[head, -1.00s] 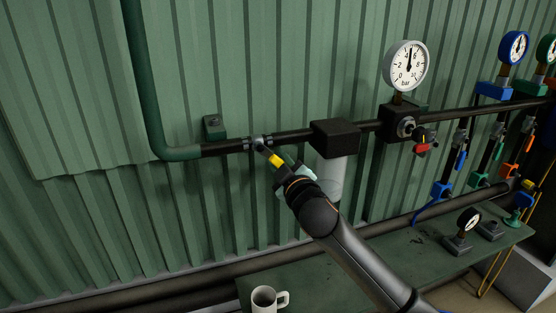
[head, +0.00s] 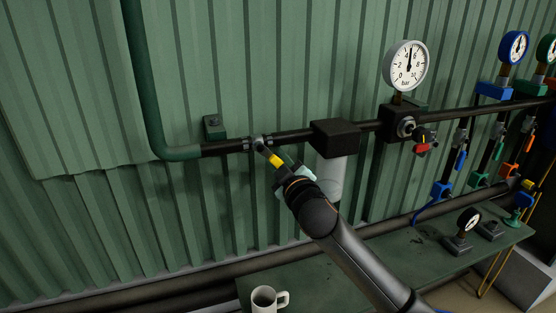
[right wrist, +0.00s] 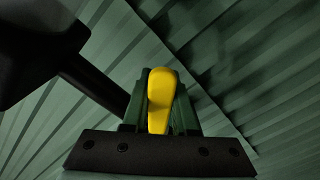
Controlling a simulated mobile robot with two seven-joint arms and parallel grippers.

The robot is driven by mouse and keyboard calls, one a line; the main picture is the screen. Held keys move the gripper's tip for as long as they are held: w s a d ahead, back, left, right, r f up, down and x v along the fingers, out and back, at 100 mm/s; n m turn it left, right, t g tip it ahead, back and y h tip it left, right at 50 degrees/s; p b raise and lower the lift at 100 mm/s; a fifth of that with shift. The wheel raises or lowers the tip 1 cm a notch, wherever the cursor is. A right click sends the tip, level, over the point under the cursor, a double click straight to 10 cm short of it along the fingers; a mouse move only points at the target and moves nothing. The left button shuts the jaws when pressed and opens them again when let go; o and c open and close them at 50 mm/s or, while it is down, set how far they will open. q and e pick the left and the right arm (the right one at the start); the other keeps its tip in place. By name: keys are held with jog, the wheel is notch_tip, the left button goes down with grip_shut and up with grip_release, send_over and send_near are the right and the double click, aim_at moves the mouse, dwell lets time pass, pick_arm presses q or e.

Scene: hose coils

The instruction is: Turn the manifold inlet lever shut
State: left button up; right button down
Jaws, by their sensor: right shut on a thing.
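The manifold inlet lever (head: 275,160) has a yellow grip and hangs from a valve (head: 259,140) on the dark horizontal pipe. It slants down and to the right, off the line of the pipe. My right gripper (head: 283,167) is shut on the lever's yellow end. In the right wrist view the yellow grip (right wrist: 160,98) sits between the two green fingers. The fingers hide part of the grip in the head view. My left gripper is in neither view.
A black filter block (head: 335,137) with a clear bowl hangs just right of my right gripper. A pressure gauge (head: 405,66) and red knob (head: 422,148) stand further right. A white mug (head: 264,300) is on the green bench (head: 325,277) below.

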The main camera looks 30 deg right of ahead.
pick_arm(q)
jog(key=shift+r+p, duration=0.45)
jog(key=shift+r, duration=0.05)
pick_arm(e)
jog(key=shift+w+a+f+m, duration=0.3)
jog(key=shift+a+m, duration=0.5)
jog(key=shift+m, duration=0.65)
jog(key=shift+w+a+f+m, duration=0.1)
jog(key=shift+a+f+m, duration=0.25)
jog(key=shift+a+m, duration=0.75)
jog(key=shift+w+a+f+m, duration=0.15)
jog(key=shift+a+f+m, duration=0.3)
jog(key=shift+m, duration=1.3)
jog(key=shift+a+r, duration=0.1)
jog(key=c, duration=0.7)
grip_release()
